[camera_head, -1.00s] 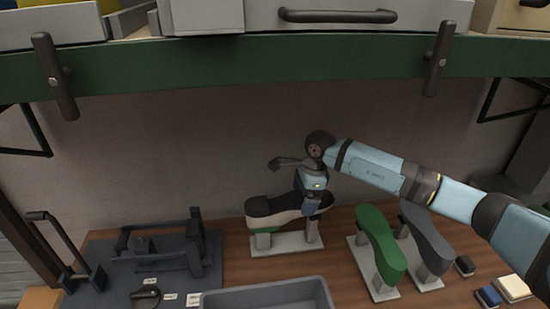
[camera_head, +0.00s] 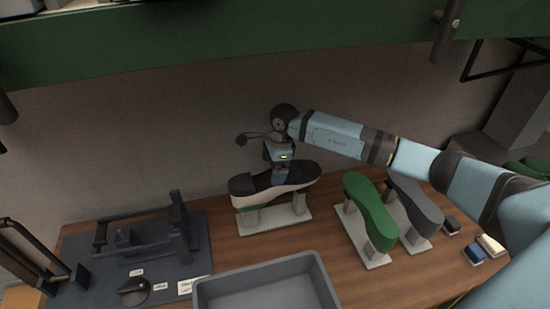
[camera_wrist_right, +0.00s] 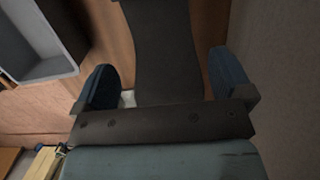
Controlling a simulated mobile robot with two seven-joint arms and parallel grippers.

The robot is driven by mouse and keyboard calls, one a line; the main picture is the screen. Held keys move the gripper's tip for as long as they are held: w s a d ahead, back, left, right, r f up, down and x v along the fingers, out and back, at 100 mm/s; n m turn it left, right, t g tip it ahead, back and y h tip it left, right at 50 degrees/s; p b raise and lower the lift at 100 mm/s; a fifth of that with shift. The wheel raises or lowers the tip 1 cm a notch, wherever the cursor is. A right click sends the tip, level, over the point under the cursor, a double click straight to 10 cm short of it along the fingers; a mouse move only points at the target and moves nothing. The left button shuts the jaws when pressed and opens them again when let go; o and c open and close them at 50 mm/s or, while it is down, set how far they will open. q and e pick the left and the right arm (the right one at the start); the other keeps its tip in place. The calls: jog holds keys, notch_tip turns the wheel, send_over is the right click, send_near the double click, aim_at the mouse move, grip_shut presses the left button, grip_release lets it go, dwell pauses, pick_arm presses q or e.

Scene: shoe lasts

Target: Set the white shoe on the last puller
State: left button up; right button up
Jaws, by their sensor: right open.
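The white shoe (camera_head: 272,202) lies upside down on a stand (camera_head: 268,222), its dark sole facing up and white sides showing. My right gripper (camera_head: 279,177) is over the middle of the shoe, pointing down. In the right wrist view the open gripper (camera_wrist_right: 165,80) has its two blue fingers on either side of the dark sole (camera_wrist_right: 168,45), with gaps visible. I cannot tell how far down the fingers reach. The last puller (camera_head: 150,235) appears to be the dark frame on a mat at the left. My left gripper is not in view.
A grey bin (camera_head: 265,285) stands at the front, between mat (camera_head: 95,262) and shoe stands. A green last (camera_head: 368,208) and a grey one (camera_head: 412,205) stand on the right, near small blocks (camera_head: 475,253). A green shelf beam (camera_head: 270,40) crosses above.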

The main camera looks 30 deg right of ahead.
pick_arm(q)
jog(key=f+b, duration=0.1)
jog(key=b, duration=0.1)
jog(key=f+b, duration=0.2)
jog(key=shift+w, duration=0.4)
pick_arm(e)
jog(key=f, duration=0.3)
jog(key=a+f, duration=0.1)
jog(key=f, duration=0.1)
jog(key=shift+w+f, duration=0.1)
jog(key=shift+f, duration=0.2)
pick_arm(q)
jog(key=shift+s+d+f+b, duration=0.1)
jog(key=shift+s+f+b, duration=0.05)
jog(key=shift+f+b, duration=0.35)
pick_arm(e)
jog(key=shift+a+f, duration=0.15)
jog(key=shift+f, duration=0.45)
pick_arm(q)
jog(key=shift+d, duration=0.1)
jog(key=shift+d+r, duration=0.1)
pick_arm(e)
jog(key=c, duration=1.1)
jog(key=shift+f, duration=0.1)
jog(key=shift+c, duration=0.2)
